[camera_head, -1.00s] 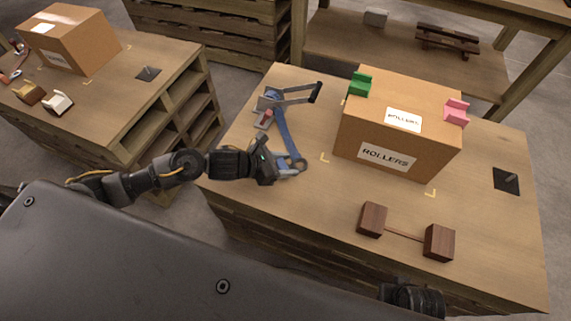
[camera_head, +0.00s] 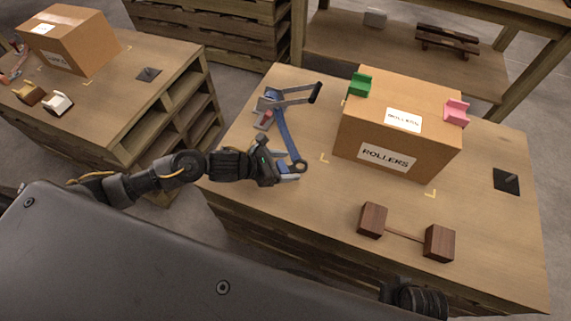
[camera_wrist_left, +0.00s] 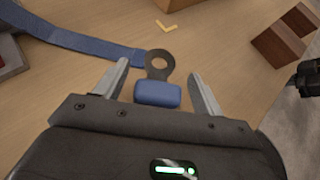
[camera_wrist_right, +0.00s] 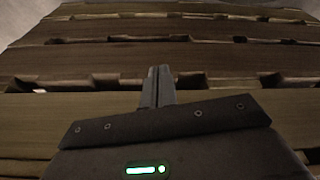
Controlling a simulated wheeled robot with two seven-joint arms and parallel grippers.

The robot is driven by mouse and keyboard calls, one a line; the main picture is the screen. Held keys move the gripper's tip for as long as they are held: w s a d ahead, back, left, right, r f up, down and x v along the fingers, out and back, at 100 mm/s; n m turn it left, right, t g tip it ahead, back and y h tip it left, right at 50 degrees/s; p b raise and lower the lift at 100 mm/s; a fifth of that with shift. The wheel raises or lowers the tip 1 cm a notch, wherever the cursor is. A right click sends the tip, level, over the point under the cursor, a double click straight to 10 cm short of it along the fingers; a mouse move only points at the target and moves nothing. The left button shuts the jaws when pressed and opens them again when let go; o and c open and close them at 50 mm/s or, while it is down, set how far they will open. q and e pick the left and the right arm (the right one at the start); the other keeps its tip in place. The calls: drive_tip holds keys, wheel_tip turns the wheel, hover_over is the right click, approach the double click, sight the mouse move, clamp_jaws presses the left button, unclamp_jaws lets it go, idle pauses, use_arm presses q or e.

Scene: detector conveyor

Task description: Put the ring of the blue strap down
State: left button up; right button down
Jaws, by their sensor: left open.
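The blue strap (camera_head: 284,132) runs from the ratchet with a black handle (camera_head: 285,98) across the table toward my left gripper. In the left wrist view the strap (camera_wrist_left: 85,40) meets a dark metal ring (camera_wrist_left: 159,64) with a blue block (camera_wrist_left: 158,94) on its near side. The ring appears to lie on the table. My left gripper (camera_wrist_left: 160,72) is open, with one finger on each side of the block and visible gaps between. It also shows in the head view (camera_head: 289,170). My right gripper (camera_wrist_right: 160,86) is shut and empty, facing wooden slats.
A cardboard box labelled ROLLERS (camera_head: 400,125) stands behind the ring, with green (camera_head: 359,85) and pink (camera_head: 456,112) pieces at its top edges. Two joined brown blocks (camera_head: 405,236) lie at the front right. Bare tabletop lies between.

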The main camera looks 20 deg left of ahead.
use_arm(q)
drive_tip(key=v, duration=1)
drive_tip(key=shift+s+a+r, duration=0.15)
drive_tip(key=shift+s+a, duration=0.05)
drive_tip(key=shift+s+a+r, duration=0.35)
drive_tip(key=shift+a+r, duration=0.05)
drive_tip(key=shift+a, duration=0.05)
use_arm(e)
drive_tip(key=shift+s+a+f, duration=0.1)
drive_tip(key=shift+f, duration=0.55)
